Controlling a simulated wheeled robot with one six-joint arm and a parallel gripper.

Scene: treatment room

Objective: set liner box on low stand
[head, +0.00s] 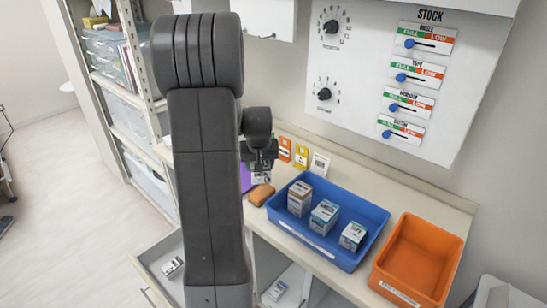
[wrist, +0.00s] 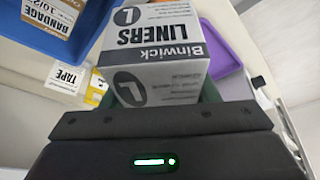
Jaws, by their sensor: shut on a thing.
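The liner box (wrist: 155,65) is white and grey with black "Binwick LINERS" print and a big L, and fills the middle of the wrist view. My gripper (wrist: 160,93) is shut on it, with a dark green finger partly visible at each side. In the head view my gripper (head: 262,158) is above the counter's left part, and a small part of the box (head: 262,177) shows beneath it. My arm hides much of this area. I cannot make out which thing is the low stand.
A purple tray (wrist: 227,55) lies beside the box in the wrist view. On the counter are a brown sponge-like block (head: 261,194), a blue bin (head: 328,257) with three boxes, and an orange bin (head: 418,260). Small label cards (head: 301,155) stand along the wall. A drawer (head: 160,262) is open below.

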